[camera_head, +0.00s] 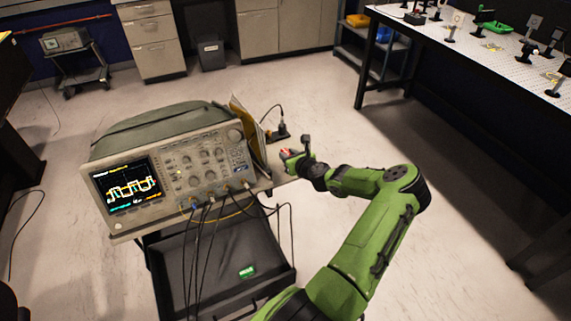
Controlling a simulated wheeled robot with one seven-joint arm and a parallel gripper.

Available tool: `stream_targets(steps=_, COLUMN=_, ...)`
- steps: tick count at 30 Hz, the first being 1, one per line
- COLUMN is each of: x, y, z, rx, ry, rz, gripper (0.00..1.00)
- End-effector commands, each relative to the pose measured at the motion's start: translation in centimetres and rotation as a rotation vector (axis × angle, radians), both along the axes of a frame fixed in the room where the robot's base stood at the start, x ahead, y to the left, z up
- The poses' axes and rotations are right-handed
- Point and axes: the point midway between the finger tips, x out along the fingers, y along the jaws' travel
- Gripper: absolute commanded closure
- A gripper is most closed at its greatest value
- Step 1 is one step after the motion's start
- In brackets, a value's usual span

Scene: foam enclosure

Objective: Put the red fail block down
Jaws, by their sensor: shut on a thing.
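My gripper (292,158) is at the end of my green arm, at the right end of the cart's top beside the oscilloscope (190,165). A small red block (287,152) shows at the fingertips, and the gripper is shut on it. The block is small and partly hidden by the gripper. I cannot tell whether it touches the cart top (277,181) below. A small green block (247,272) lies in the dark lower tray (215,250) of the cart.
Cables hang from the oscilloscope's front over the lower tray. A folder (240,118) and a small black device (280,134) stand behind the gripper. An optical bench (480,45) with several mounts is at the back right. The floor (330,110) between is clear.

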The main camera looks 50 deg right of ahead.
Motion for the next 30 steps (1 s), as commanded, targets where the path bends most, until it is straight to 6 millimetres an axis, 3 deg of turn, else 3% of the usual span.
stream_targets(steps=6, x=0.0, y=0.0, z=-3.7, rx=0.002, ry=-0.001, rz=-0.001, gripper=1.0)
stream_targets(steps=16, x=0.0, y=0.0, z=-3.9, rx=0.0, ry=0.0, rz=0.001, gripper=1.0)
stream_targets(steps=17, x=0.0, y=0.0, z=-3.9, rx=0.0, ry=0.0, rz=0.001, gripper=0.68)
stream_targets(steps=21, x=0.0, y=0.0, z=-3.8, rx=0.0, ry=0.0, rz=0.001, gripper=0.47)
stream_targets(steps=30, x=0.0, y=0.0, z=-3.5, rx=-0.001, ry=-0.001, rz=0.0, gripper=0.46)
